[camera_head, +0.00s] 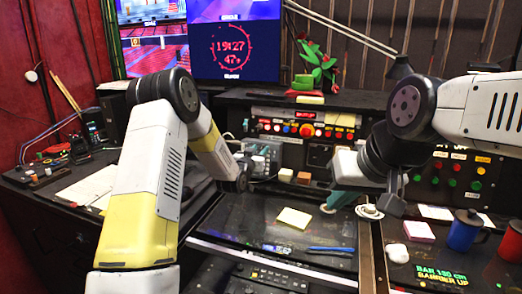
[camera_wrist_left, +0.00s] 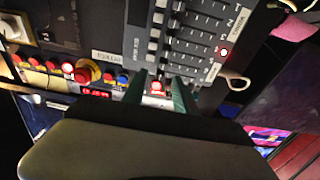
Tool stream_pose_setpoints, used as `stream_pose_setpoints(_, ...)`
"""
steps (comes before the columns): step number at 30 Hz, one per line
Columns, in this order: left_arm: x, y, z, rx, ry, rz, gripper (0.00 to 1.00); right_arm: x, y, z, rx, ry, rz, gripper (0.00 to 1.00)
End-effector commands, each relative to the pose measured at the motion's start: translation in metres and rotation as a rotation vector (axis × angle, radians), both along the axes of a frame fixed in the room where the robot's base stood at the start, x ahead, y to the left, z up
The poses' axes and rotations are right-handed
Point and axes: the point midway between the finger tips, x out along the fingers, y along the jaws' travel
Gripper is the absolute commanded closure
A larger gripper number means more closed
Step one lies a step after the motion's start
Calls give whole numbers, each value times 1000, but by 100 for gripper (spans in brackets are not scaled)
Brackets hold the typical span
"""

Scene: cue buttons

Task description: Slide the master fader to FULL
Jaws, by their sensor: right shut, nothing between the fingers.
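The grey fader panel (camera_head: 262,155) stands at the back of the desk, left of centre in the head view. In the left wrist view the fader panel (camera_wrist_left: 195,38) fills the upper middle, with several sliders in rows and a red light. I cannot tell which slider is the master. My left gripper (camera_wrist_left: 158,88) has two teal fingers apart, with a gap between them, beside the panel's lower edge. My right gripper (camera_head: 332,206) is shut and empty, low over the desk, right of the panel.
A console with coloured buttons (camera_head: 305,130) stands behind the desk. A yellow note pad (camera_head: 294,218) and a blue pen (camera_head: 330,249) lie on the dark desk surface. A blue mug (camera_head: 464,230) and a red mug (camera_head: 511,243) stand at the right.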

Motion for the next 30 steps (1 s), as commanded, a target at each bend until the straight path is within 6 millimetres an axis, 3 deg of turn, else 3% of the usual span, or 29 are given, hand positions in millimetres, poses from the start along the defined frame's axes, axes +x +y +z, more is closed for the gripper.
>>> stream_pose_setpoints(5,14,-4,0,0,0,1,65,0,0,0,0,0,0,100)
stream_pose_setpoints(13,15,-5,0,0,1,1,65,0,0,0,0,0,0,100)
stream_pose_setpoints(19,15,-5,0,0,1,1,100,0,0,0,0,0,0,100)
stream_pose_setpoints(30,15,-5,0,0,0,0,100,0,0,0,0,0,0,100)
